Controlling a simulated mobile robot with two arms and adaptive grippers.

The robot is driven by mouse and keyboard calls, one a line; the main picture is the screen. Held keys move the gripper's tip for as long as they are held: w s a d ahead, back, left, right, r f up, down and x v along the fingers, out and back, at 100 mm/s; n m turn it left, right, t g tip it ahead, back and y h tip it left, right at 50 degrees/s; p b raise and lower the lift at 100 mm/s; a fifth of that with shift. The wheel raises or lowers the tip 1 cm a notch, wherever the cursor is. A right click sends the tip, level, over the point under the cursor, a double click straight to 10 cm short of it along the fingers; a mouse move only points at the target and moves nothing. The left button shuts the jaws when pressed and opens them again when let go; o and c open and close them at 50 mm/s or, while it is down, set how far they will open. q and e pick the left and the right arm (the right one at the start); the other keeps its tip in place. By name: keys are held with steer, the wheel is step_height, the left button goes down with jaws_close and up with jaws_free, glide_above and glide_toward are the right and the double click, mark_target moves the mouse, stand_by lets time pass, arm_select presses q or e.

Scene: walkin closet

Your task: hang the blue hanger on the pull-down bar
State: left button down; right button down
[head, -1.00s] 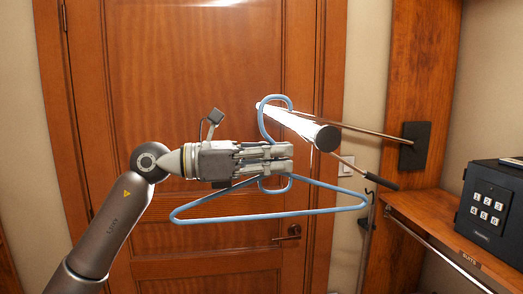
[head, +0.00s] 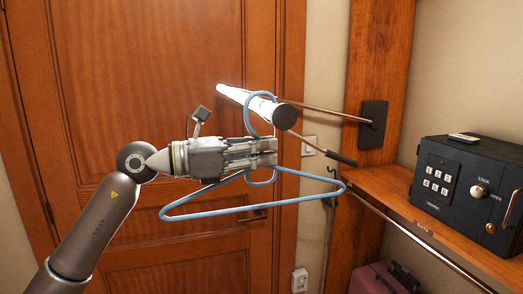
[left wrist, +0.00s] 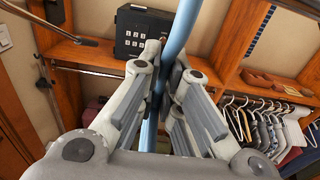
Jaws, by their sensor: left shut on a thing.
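The blue hanger (head: 215,211) is held by its neck, upright, with its wide triangle below my left gripper (head: 272,152). The gripper is shut on it; the left wrist view also shows the blue hanger (left wrist: 148,135) between the fingers (left wrist: 165,78). The hanger's hook rises above the fingers and arcs over the pull-down bar (head: 236,94) close to its dark near end cap (head: 284,117). I cannot tell whether the hook touches the bar or only overlaps it in view. My right gripper is not in view.
Thin metal rods join the bar to a dark wall plate (head: 374,124). A black safe (head: 438,205) stands on the wooden shelf (head: 395,205) at the right. A wooden door (head: 120,90) is behind. The left wrist view shows clothes on several hangers (left wrist: 262,125).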

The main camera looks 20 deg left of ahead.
arm_select(q)
steer(key=c, duration=1.5)
jaws_free()
steer(key=shift+a, duration=0.1)
steer(key=v, duration=1.2)
